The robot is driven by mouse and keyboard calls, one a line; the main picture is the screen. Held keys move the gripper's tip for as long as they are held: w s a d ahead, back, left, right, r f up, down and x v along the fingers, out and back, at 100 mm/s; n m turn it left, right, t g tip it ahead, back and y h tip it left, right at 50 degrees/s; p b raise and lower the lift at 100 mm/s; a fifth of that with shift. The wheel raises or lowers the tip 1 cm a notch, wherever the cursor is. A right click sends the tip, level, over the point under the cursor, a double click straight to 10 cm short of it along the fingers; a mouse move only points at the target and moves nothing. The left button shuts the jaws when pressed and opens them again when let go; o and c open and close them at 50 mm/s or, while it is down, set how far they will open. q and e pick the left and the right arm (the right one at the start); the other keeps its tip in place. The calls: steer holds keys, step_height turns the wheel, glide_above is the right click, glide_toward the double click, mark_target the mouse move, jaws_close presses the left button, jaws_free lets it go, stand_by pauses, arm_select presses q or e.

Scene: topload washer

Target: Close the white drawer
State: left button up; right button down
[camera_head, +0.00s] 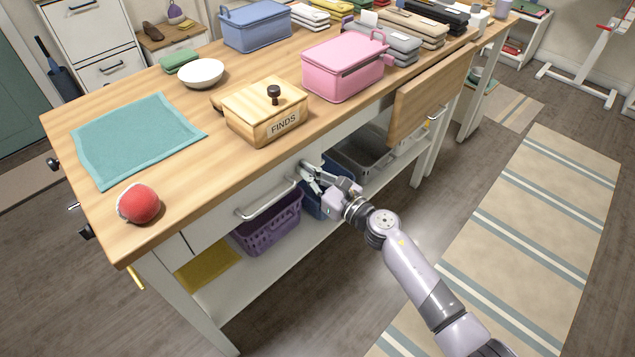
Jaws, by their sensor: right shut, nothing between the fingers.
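The white drawer (225,222) is in the front of the wooden workbench, under its top edge, with a silver bar handle (267,200). Its front looks close to flush with the bench, but I cannot tell whether a small gap remains. My right gripper (306,173) is at the right end of the drawer front, right of the handle. It is shut with nothing in it, and its fingertips are at or very near the white front; I cannot tell whether they touch. My left gripper is not in view.
A wooden panel (430,95) with a handle stands out at the bench's right. Below the drawer, a shelf holds a purple basket (268,230) and a blue bin (318,203). A red ball (138,203) lies near the top's front edge. The floor in front is open.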

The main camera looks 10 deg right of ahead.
steer(key=shift+w+a+r, duration=0.1)
steer(key=shift+w+r, duration=0.05)
steer(key=shift+r, duration=0.1)
steer(key=v, duration=1.2)
steer(key=s+d+f+m+g+h+p, duration=0.1)
steer(key=s+d+f+m+h, duration=0.25)
steer(key=f+m, duration=0.55)
steer(key=s+d+f+m+g+h+p, duration=0.1)
steer(key=s+d+f+m+h, duration=0.25)
steer(key=f+m, duration=0.55)
steer(key=s+d+f+m+g+h, duration=0.15)
steer(key=s+d+f+m, duration=0.35)
steer(key=f, duration=0.7)
steer(key=s+f+m+g, duration=0.3)
steer(key=s+f+m, duration=0.3)
steer(key=s, duration=0.4)
steer(key=s+f+m+g+h+p, duration=0.1)
steer(key=s+f+m+g, duration=0.2)
steer(key=s, duration=0.8)
steer(key=s+f+m+g+h+p, duration=0.1)
steer(key=s+f+m+g, duration=0.2)
steer(key=s+f+m, duration=0.5)
steer(key=s+m, duration=0.1)
steer(key=s, duration=0.2)
steer(key=shift+s+f+g, duration=0.25)
steer(key=shift+f+g, duration=0.05)
steer(key=shift+g, duration=0.05)
